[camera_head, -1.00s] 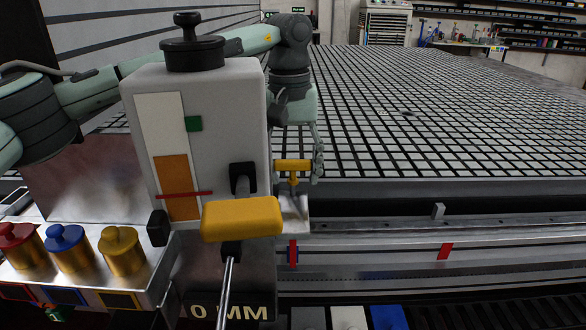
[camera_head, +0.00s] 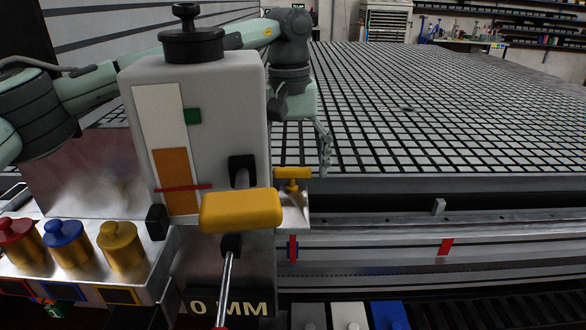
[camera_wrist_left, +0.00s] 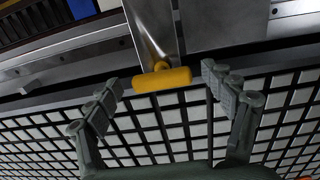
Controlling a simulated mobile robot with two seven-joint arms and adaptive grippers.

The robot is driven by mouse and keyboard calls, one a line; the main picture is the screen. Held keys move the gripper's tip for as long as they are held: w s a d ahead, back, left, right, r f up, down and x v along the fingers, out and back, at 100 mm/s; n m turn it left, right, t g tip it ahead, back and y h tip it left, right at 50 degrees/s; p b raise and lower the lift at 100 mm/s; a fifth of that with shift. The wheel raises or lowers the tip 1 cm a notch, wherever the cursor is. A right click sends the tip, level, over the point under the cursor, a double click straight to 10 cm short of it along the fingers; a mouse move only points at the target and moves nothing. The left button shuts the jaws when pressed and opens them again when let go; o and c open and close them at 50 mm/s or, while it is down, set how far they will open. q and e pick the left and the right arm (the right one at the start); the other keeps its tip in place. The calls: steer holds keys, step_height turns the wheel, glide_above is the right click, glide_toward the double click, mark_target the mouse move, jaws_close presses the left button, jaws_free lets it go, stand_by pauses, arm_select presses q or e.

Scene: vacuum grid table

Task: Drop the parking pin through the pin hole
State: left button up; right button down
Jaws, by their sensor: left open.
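The parking pin (camera_head: 293,174), a yellow T-shaped pin, stands upright at a small metal bracket (camera_head: 294,212) on the right side of the grey housing. Its crossbar sits low, with a short piece of stem showing below it. The pin hole itself is hidden. In the left wrist view the yellow crossbar (camera_wrist_left: 162,79) lies beyond and between my spread fingers, touching neither. My left gripper (camera_head: 322,150) is open and empty, just right of and behind the pin; its fingers also show in the left wrist view (camera_wrist_left: 160,88). My right gripper is not in view.
The grey housing (camera_head: 210,110) with a black knob and a thick yellow handle (camera_head: 241,211) stands in front of my left arm. Red, blue and yellow-topped knobs (camera_head: 66,247) stand at left. The grid table (camera_head: 440,110) is clear behind; a metal rail (camera_head: 400,235) runs along its front.

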arm_select(q)
step_height(320, 180, up, 11)
steer(key=shift+a+r, duration=0.2)
stand_by(0.4)
